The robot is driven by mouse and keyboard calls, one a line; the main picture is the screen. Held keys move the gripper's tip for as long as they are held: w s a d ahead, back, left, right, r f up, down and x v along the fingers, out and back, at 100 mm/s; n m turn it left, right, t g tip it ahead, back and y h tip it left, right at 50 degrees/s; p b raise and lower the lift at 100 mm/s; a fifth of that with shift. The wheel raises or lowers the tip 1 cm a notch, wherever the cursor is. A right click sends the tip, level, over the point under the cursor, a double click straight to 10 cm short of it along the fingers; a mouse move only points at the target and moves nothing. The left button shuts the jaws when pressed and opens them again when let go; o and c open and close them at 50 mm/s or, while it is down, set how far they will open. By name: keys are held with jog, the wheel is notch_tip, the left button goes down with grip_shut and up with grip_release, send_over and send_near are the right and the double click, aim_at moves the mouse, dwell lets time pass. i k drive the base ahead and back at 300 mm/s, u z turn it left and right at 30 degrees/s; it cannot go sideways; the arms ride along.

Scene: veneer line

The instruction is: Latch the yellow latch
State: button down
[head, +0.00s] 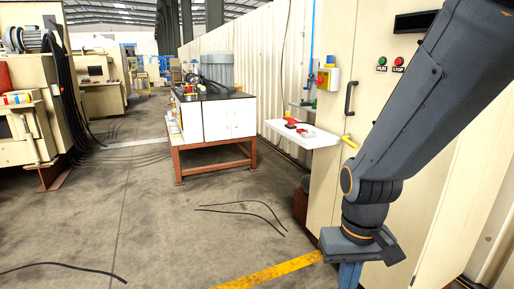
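A small yellow bar (350,142), which looks like the yellow latch, sits on the cream cabinet (334,160), below a black door handle (350,97). It is too small to tell whether it is latched. My arm comes down from the upper right in front of the cabinet. The end of my arm, with my gripper (350,276), is low at the bottom of the view, below the latch and apart from it. A blue part shows there and runs out of the frame. The fingertips are not clear, and no held object shows.
A white shelf (302,136) with a red item (292,122) juts out left of the latch. Green and red buttons (390,65) are higher on the cabinet. A workbench (215,119) stands further back. Loose black cables (245,211) lie on the otherwise open floor.

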aim_at(354, 146)
jog(key=z, duration=0.5)
jog(key=i, duration=0.9)
jog(key=u, duration=0.05)
